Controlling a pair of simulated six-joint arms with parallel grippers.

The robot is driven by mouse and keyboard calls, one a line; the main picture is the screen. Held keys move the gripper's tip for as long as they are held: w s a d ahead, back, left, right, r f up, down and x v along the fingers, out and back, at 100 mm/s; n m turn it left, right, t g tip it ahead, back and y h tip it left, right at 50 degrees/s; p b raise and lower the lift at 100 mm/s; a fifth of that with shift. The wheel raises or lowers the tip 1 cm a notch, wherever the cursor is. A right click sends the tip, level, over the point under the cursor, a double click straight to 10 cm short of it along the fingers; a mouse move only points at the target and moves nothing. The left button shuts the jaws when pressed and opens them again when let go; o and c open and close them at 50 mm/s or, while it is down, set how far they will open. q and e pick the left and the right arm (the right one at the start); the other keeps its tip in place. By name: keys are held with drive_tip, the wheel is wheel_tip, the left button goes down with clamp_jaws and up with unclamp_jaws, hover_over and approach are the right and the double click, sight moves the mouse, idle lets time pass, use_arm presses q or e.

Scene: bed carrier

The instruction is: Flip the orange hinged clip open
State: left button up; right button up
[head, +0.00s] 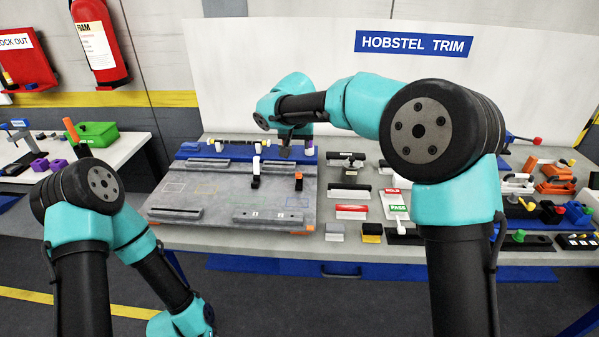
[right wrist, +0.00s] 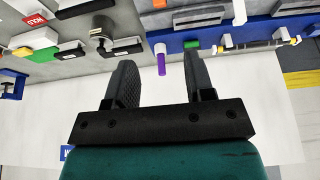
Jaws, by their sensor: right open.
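A small upright clip with an orange top and dark lower part (head: 299,181) stands on the right side of the grey board (head: 215,185); I cannot tell its hinge state. A small orange piece (right wrist: 160,3) at the top edge of the right wrist view may be the same clip. My right gripper (head: 295,152) is over the board's back edge, behind the clip and apart from it. In the right wrist view its two fingers (right wrist: 159,65) are spread with nothing held; a purple cylinder (right wrist: 161,60) shows beyond the gap. My left gripper is out of view.
A white-and-black clip (head: 256,172) stands left of the orange one. A blue rail (head: 190,151) with small fittings runs along the board's back. Labelled blocks and a PASS card (head: 397,207) lie to the right. The board's front left is mostly clear.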

sight(299, 173)
drive_tip(key=x, duration=1.6)
drive_tip(key=shift+d+f, duration=0.1)
drive_tip(key=shift+f, duration=0.15)
clamp_jaws()
